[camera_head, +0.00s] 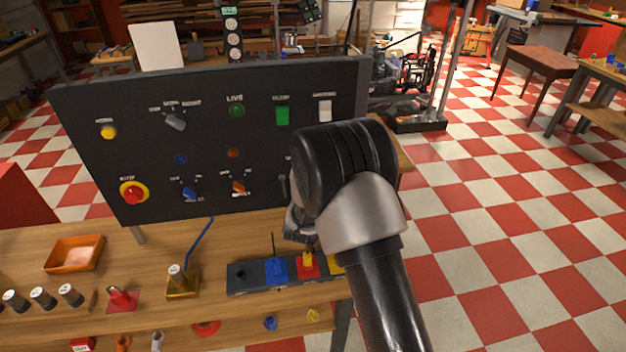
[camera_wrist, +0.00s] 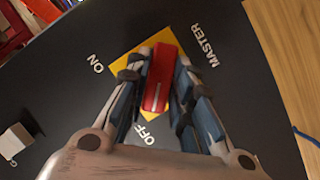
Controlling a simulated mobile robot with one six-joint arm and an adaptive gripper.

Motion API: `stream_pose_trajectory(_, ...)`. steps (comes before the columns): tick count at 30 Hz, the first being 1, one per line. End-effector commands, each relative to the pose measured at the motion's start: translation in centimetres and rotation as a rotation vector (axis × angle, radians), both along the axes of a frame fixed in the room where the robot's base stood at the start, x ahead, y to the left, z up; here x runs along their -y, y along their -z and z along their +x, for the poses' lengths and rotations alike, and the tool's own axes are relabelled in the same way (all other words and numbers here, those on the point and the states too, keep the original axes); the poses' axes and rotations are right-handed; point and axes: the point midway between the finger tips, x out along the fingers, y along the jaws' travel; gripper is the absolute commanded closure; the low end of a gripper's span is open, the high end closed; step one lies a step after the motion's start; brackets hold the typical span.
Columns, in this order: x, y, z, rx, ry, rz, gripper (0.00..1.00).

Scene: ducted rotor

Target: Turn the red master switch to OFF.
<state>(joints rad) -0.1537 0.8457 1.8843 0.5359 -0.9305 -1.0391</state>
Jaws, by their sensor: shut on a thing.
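The red master switch handle (camera_wrist: 161,80) sits on a yellow square plate (camera_wrist: 127,48) on the dark panel. My gripper (camera_wrist: 157,88) is shut on the handle, with one finger on each side. A white line on the handle runs nearly up and down in the wrist view, its lower end towards the OFF label (camera_wrist: 144,135). The ON label (camera_wrist: 97,66) is at the left and MASTER at the upper right. In the head view my arm hides the switch, and only part of my gripper (camera_head: 298,222) shows beside the panel's lower right.
The dark control panel (camera_head: 210,140) carries several knobs, lamps and rocker switches. A white switch (camera_wrist: 16,141) is at the wrist view's lower left. A dark tray (camera_head: 240,284) with coloured sections stands on the wooden bench (camera_head: 120,250) below the panel. The checkered floor at right is open.

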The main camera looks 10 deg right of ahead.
Motion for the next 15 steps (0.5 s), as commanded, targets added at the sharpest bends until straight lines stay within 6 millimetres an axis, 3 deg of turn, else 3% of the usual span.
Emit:
stream_pose_trajectory(14,-0.07,-0.11,0.06,0.003,-0.003,-0.019,1.0)
stream_pose_trajectory(15,-0.07,-0.11,0.06,0.003,-0.003,-0.019,0.78)
